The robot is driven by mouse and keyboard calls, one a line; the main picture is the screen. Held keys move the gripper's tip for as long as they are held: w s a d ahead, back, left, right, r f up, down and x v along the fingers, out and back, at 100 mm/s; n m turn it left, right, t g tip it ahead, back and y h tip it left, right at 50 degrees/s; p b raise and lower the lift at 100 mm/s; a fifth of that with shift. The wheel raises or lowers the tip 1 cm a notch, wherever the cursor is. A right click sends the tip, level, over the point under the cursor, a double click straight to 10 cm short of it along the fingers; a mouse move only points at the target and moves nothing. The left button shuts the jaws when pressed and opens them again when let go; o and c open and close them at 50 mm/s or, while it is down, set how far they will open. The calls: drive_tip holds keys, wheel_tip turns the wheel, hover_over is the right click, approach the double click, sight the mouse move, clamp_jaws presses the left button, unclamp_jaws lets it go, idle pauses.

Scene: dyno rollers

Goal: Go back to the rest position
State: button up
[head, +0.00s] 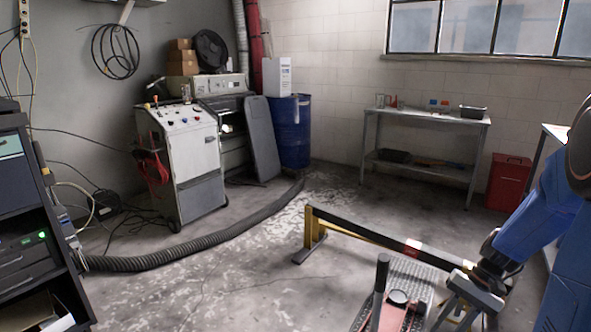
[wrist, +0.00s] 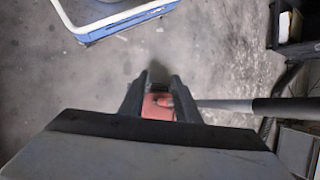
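My blue arm comes in from the right edge of the head view. Its dark wrist end, with my gripper (head: 480,290), hangs low over the right end of a barrier-like black beam. In the wrist view, the two dark fingers of my gripper (wrist: 159,85) stand apart. A red part (wrist: 158,106) with a grey rod running right shows in the gap between them. It looks to lie below the fingers; I cannot tell whether they touch it. I see nothing clearly held. The fingertips are hard to make out in the head view.
The black beam (head: 375,232) on yellow legs crosses the floor. A red-and-dark device with a post (head: 380,283) stands before it. A grey hose (head: 190,247) curves along the floor. A white cart (head: 190,160), blue drum (head: 291,135) and table (head: 425,114) stand behind.

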drive_tip(key=s+a+r+n+t+h, duration=0.3)
drive_tip(key=s+a+r, duration=0.2)
drive_tip(key=s+r, duration=0.2)
drive_tip(key=s+a+r+n+t+h, duration=0.2)
drive_tip(key=s+a+r+n+t, duration=0.1)
drive_tip(key=s+r, duration=0.5)
drive_tip(key=shift+a+r+t+h, duration=0.45)
drive_tip(key=shift+a+r, duration=0.6)
drive_tip(key=shift+a, duration=0.35)
